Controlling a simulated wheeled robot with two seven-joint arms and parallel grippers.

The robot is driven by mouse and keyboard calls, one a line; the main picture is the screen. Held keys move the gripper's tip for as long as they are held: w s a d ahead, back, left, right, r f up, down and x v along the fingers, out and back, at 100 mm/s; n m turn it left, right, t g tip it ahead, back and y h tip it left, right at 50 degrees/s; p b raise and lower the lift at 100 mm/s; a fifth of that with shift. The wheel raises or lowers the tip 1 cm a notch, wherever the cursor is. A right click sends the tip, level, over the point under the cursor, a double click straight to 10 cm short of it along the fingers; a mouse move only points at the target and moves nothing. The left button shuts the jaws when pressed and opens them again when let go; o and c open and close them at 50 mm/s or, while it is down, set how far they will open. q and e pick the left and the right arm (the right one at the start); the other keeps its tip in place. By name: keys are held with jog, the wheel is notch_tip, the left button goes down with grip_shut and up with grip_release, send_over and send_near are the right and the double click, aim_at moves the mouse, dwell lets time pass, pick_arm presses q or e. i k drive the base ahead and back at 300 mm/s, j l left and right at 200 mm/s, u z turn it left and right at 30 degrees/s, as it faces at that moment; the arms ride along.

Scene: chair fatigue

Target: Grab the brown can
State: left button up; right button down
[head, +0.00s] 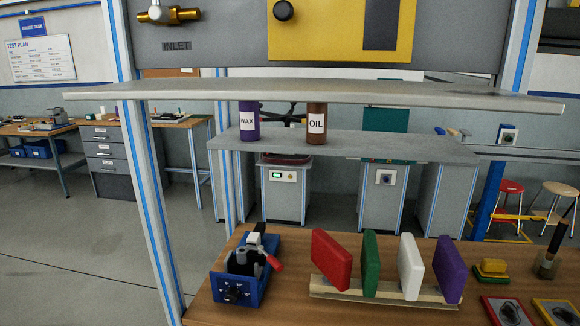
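The brown can (316,124) stands upright on a grey shelf, with a white label reading "OIL". Its top reaches up close beneath the upper shelf board. A purple can (249,121) labelled "WAX" stands on the same shelf to its left, with a clear gap between them. Neither of my grippers shows in the head view.
The lower shelf (400,147) and the upper shelf (330,91) leave a low slot around the cans. The shelf right of the brown can is clear.

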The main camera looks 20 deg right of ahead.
aim_at(317, 114)
jog(key=i+l+z, duration=0.1)
jog(key=l+z, duration=0.2)
jog(key=l, duration=0.15)
jog(key=i+l+z, duration=0.1)
jog(key=l+z, duration=0.2)
jog(key=l, duration=0.15)
jog(key=i+l+z, duration=0.15)
jog(key=l+z, duration=0.15)
jog(key=l, duration=0.1)
